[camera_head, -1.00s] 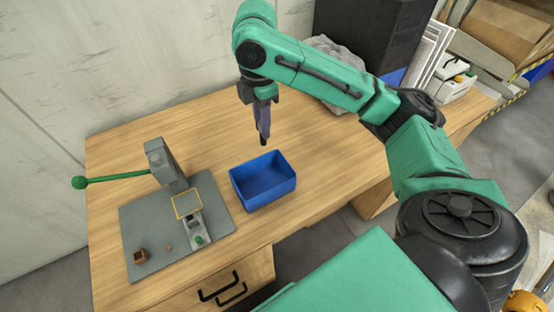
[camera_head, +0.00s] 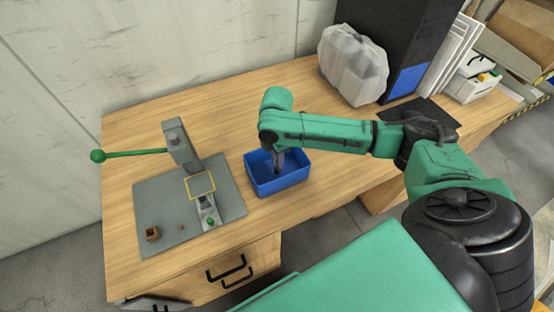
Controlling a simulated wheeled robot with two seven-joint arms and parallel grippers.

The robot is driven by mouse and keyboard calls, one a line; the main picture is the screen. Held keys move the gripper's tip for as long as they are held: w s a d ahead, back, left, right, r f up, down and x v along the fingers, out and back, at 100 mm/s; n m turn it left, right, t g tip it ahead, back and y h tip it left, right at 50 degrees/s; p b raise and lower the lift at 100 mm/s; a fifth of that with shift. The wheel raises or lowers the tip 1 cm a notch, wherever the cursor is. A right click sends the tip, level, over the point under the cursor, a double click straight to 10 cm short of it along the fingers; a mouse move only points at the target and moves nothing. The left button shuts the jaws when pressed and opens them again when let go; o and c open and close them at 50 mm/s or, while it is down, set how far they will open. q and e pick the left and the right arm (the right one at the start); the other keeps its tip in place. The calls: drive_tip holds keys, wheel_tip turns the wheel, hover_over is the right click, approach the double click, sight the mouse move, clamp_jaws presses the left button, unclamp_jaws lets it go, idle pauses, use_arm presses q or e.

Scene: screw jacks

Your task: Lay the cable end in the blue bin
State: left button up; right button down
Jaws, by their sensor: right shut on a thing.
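The blue bin (camera_head: 285,183) stands on the wooden table, right of the grey press plate. My right gripper (camera_head: 279,170) points down into the bin, its fingertips below the rim level. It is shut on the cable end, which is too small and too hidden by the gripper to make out. My left gripper is not in view.
A grey press with a long green-knobbed lever (camera_head: 135,154) stands on a grey plate (camera_head: 160,200) to the left. A small brown box (camera_head: 152,233) sits on that plate. A wrapped pale bundle (camera_head: 352,68) and a black cabinet (camera_head: 400,40) are at the back. The table's back left is clear.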

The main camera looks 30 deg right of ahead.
drive_tip(key=c, duration=0.7)
unclamp_jaws()
drive_tip(key=shift+f, duration=0.1)
wheel_tip(320, 180, up, 12)
drive_tip(key=shift+r, duration=0.2)
